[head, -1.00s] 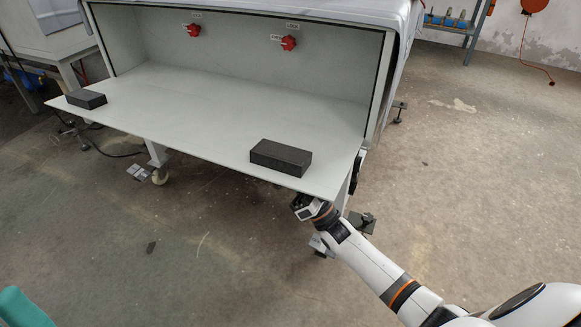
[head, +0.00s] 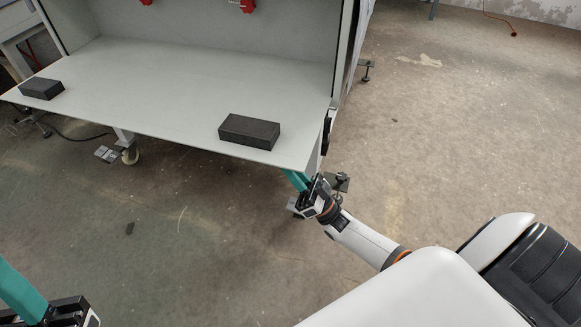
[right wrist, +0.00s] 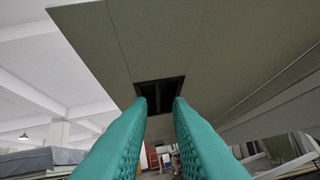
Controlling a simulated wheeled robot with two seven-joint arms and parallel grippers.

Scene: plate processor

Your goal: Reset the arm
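My right gripper (head: 297,180) is below the right front corner of the machine's pale fold-down panel (head: 150,110), its teal fingers partly hidden by the panel edge. In the right wrist view, the two teal fingers (right wrist: 160,106) are apart with nothing between them, under the panel's underside (right wrist: 190,50). A dark rectangular slot (right wrist: 160,92) shows there just beyond the tips. My left gripper (head: 22,292) is at the lower left corner, cut off by the frame. One teal finger shows, so I cannot tell its opening.
Two black blocks lie on the panel, one at the left (head: 41,89) and one near the right front (head: 249,131). Two red knobs (head: 247,5) are on the back wall. A caster and feet stand below the panel.

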